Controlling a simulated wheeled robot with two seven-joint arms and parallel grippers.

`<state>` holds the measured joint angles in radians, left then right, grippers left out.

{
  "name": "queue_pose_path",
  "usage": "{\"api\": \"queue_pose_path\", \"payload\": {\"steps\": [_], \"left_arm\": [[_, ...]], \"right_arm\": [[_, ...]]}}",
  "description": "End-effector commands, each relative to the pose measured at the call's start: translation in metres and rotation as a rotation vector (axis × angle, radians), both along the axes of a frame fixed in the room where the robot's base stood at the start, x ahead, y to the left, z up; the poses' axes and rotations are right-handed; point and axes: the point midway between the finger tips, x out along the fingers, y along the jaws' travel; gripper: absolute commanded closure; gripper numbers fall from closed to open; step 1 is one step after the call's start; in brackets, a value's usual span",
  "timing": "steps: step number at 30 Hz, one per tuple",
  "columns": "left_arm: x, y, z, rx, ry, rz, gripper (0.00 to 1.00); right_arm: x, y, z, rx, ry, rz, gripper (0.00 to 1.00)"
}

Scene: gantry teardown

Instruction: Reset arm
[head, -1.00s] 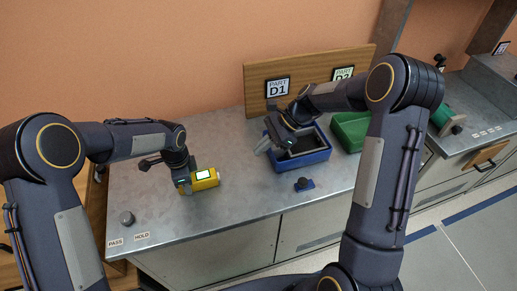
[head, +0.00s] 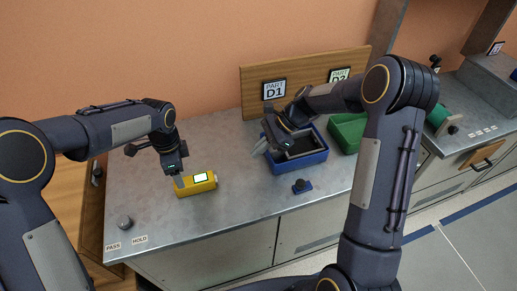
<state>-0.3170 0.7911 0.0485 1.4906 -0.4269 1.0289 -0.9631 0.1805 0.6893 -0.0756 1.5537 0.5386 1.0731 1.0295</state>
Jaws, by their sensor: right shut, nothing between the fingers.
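My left gripper (head: 178,182) points down at the left end of a yellow device (head: 197,184) with a lit screen, which lies on the metal counter. I cannot tell whether its fingers touch the device or how far apart they are. My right gripper (head: 262,149) is shut and empty, at the left side of the blue bin (head: 301,170). Its wrist hides part of the bin's far left corner.
A small blue block with a dark knob (head: 302,186) lies in front. A dark knob (head: 125,222) stands near the PASS label. The counter's middle is clear.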

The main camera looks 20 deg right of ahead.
Motion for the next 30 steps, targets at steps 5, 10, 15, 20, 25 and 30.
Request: {"api": "queue_pose_path", "payload": {"steps": [5,10,15,20,25,30], "left_arm": [[0.0,-0.001,0.03,-0.002,-0.002,-0.001,0.35],[0.0,0.0,0.042,-0.001,-0.001,-0.001,0.35],[-0.002,0.005,0.049,-0.007,-0.004,0.021,0.35],[-0.023,0.039,0.083,-0.064,-0.035,0.202,0.35],[-0.079,0.094,0.126,-0.182,-0.073,0.56,0.35],[-0.147,0.133,0.148,-0.32,-0.099,0.929,0.35]], "right_arm": [[0.0,0.0,0.0,0.0,0.0,0.0,1.0],[0.0,0.0,0.0,0.0,0.0,0.0,1.0],[-0.002,-0.001,0.006,-0.006,-0.019,0.011,1.0],[-0.026,-0.009,0.048,-0.059,-0.168,0.108,1.0],[-0.085,-0.019,0.105,-0.177,-0.438,0.317,1.0],[-0.152,-0.024,0.139,-0.324,-0.703,0.546,1.0]]}}
